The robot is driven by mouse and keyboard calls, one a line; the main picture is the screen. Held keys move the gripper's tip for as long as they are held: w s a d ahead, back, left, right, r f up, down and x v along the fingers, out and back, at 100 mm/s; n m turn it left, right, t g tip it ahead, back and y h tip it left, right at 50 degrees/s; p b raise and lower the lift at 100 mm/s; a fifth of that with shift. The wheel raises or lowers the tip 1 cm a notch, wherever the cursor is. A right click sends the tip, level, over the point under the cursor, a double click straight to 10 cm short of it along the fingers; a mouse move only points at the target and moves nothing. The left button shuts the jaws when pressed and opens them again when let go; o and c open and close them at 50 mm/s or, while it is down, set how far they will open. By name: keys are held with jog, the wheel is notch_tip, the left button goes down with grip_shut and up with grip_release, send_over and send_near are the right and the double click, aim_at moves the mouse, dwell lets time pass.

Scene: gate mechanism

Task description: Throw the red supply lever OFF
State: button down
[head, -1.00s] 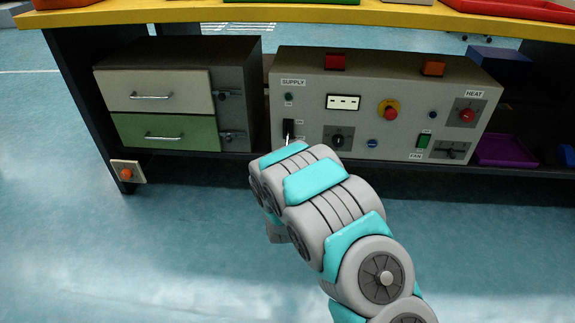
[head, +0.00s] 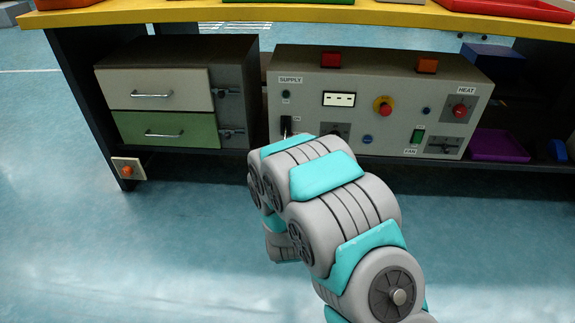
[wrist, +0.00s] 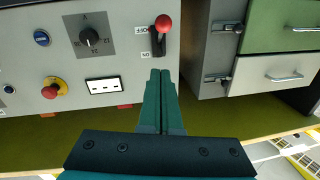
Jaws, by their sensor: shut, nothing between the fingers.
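The red supply lever shows in the wrist view as a red ball knob (wrist: 164,23) on a short black handle. Its knob is at the OFF end of the slot, beside the OFF label and away from the ON label. My gripper (wrist: 160,72) is shut and empty. Its fingertips appear just below the ON end of the lever's slot in the wrist view, apart from the knob. In the head view the black lever slot (head: 286,124) shows under the SUPPLY label, while my arm hides the knob and gripper.
The control panel (head: 385,85) also carries a display, a red stop button, a dial, and HEAT and FAN controls. A drawer cabinet (head: 180,90) stands close on its left. A yellow tabletop (head: 400,16) overhangs them. The floor in front is clear.

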jog(key=s+p, duration=0.2)
jog(key=p, duration=0.4)
jog(key=shift+s+d, duration=0.1)
jog(key=shift+p, duration=0.3)
dwell(2.2)
